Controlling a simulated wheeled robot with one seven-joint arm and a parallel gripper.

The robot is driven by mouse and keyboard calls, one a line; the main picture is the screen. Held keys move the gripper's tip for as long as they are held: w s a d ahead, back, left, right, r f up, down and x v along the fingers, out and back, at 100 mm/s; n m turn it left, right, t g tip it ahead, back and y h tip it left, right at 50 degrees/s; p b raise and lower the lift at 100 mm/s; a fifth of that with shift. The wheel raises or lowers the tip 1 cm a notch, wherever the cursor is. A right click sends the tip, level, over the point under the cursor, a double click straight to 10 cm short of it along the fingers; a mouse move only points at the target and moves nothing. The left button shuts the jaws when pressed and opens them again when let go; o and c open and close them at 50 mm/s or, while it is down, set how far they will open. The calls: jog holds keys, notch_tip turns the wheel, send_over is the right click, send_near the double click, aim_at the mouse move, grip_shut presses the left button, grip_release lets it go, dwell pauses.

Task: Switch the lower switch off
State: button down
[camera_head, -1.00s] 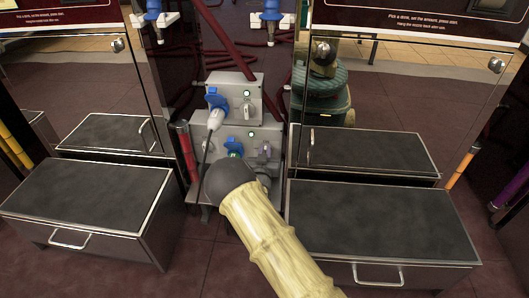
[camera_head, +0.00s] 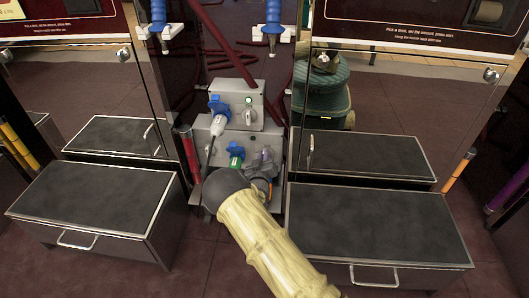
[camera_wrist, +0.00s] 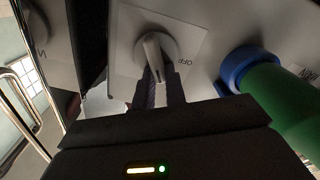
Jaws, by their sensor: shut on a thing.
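The lower switch is a grey rotary knob (camera_wrist: 153,48) on a pale plate marked OFF in the wrist view. The knob's bar handle points toward my gripper (camera_wrist: 159,88), while the OFF label sits to its right in the picture. My gripper's dark fingers are shut on the handle, one on each side. In the head view my gripper (camera_head: 264,164) reaches the right part of the lower grey box (camera_head: 218,152), and the knob is largely hidden there. A green plug (camera_wrist: 280,95) in a blue socket (camera_wrist: 247,68) is beside the switch; it also shows in the head view (camera_head: 236,156).
The upper grey box (camera_head: 236,122) carries a blue plug (camera_head: 217,108), its own switch (camera_head: 249,114) and a green lamp. A grey cable (camera_head: 210,145) hangs left of my gripper. Dark-topped drawer units (camera_head: 95,200) and (camera_head: 375,222) flank the boxes.

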jog(key=n, duration=0.4)
jog(key=f+n+p, duration=0.1)
jog(key=n, duration=0.3)
jog(key=a+f+n, duration=0.1)
jog(key=n, duration=0.3)
jog(key=shift+f+p, duration=0.1)
jog(key=shift+p, duration=0.2)
jog(key=c, duration=1.5)
grip_release()
jog(key=shift+o, duration=0.3)
jog(key=shift+s, duration=0.1)
jog(key=s+p, duration=0.7)
jog(key=s, duration=1)
jog(key=shift+s+a+p, duration=0.15)
jog(key=shift+a+p, duration=0.15)
